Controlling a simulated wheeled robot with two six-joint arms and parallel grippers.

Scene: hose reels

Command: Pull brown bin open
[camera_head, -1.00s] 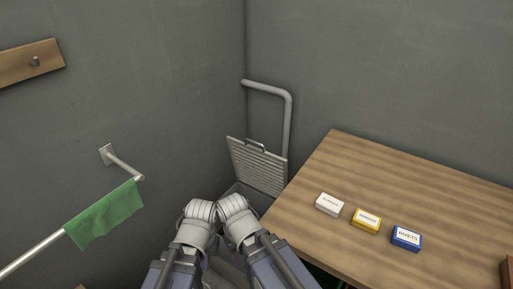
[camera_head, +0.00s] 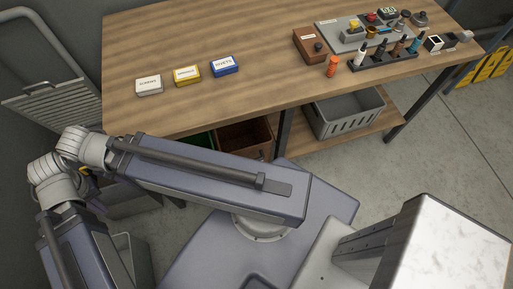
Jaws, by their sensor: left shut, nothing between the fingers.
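The brown bin (camera_head: 246,137) is under the wooden table, beside its front leg. Only its upper front part shows, below the tabletop edge; my arm link hides the lower part. I cannot see a gap that tells how far it is out. My left arm (camera_head: 205,178) reaches across the front of it to the left and folds back down at the lower left. My left gripper is shut and empty, mostly hidden by the folded arm and apart from the bin. My right gripper is not in view.
A green bin (camera_head: 203,139) is left of the brown one. A grey crate (camera_head: 347,118) sits on the lower shelf to the right. The wooden table (camera_head: 255,55) holds small labelled boxes and a tool tray. Open floor (camera_head: 455,150) lies at the right.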

